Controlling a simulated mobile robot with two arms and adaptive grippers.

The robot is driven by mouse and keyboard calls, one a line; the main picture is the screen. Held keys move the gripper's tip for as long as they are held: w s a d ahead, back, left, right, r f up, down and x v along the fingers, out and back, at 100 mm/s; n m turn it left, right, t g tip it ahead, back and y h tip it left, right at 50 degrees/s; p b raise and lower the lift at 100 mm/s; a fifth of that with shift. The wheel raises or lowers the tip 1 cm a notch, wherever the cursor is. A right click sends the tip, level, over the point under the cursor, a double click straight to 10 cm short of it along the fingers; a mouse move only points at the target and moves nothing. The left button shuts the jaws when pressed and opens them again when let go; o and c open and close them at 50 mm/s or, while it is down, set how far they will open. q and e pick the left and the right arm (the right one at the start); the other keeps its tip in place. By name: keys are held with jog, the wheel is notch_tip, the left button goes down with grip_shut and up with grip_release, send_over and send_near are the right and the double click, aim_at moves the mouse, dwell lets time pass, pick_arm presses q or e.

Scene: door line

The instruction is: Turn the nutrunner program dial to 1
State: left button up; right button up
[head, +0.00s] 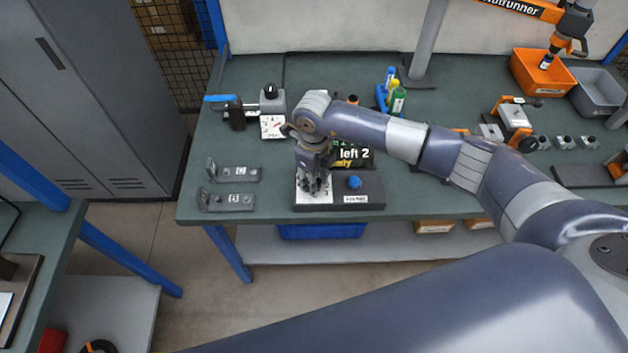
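A dark control box (378,190) lies at the table's front edge, with a white dial plate (300,196) on its left part and a blue button (354,182) on its right part. My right gripper (315,188) points down over the dial plate, with its fingertips at or just above it. The gripper hides the dial's knob and most of its scale, so the setting cannot be read. I cannot tell whether the fingers touch or grip the knob. My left gripper is not in view.
A dark display (352,154) behind the box reads "left 2", partly covered by my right arm. Two grey brackets (232,172) lie left of the box. A black-knobbed fixture (270,98) stands behind them. An orange bin (541,75) is at the back right.

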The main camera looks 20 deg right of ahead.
jog(key=shift+m+b, duration=0.35)
jog(key=shift+m, duration=0.95)
jog(key=o, duration=1.1)
notch_tip(320, 180, up, 12)
jog(key=shift+r, duration=0.1)
